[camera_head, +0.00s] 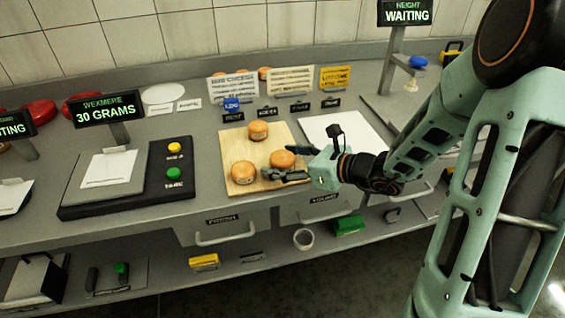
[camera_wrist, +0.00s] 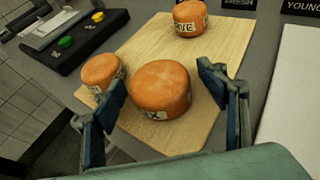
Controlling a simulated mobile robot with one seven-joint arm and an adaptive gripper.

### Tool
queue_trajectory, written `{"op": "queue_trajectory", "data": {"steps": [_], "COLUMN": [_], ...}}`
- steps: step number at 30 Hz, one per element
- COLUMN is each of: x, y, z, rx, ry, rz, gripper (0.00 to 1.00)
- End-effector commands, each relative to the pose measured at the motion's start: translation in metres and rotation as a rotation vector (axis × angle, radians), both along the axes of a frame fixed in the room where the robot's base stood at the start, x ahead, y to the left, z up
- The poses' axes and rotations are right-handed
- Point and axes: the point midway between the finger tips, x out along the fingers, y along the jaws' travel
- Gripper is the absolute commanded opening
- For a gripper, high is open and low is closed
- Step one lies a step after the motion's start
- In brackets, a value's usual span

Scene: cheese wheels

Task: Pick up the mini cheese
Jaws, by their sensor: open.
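Three small orange cheese wheels with pale labels stand on a wooden board (camera_head: 281,132). One mini cheese (camera_head: 282,159) is at the board's right front; in the wrist view this cheese (camera_wrist: 160,92) sits between my open fingers. Another cheese (camera_head: 244,172) is at the left front and shows beyond the left finger in the wrist view (camera_wrist: 102,72). A third cheese (camera_head: 258,130) is at the back, also in the wrist view (camera_wrist: 190,18). My gripper (camera_head: 288,163) is open around the right front cheese; I cannot tell whether a finger touches it.
A scale (camera_head: 130,182) with yellow and green buttons and a "30 GRAMS" display (camera_head: 106,108) stands left of the board. A white sheet (camera_head: 338,134) lies to the right. Signs and small labels stand behind. Drawers and a lower shelf are below the counter.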

Motion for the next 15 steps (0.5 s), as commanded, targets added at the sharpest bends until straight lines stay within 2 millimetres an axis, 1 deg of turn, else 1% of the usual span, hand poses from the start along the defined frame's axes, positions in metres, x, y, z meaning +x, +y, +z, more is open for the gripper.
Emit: {"op": "queue_trajectory", "data": {"steps": [2,15], "x": [0.0,-0.0003], "y": [-0.0002,-0.0004], "z": [0.0003,0.0004], "rx": [0.0,-0.001], "ry": [0.0,-0.001], "rz": [0.0,0.0], "gripper": [0.67,0.18]}}
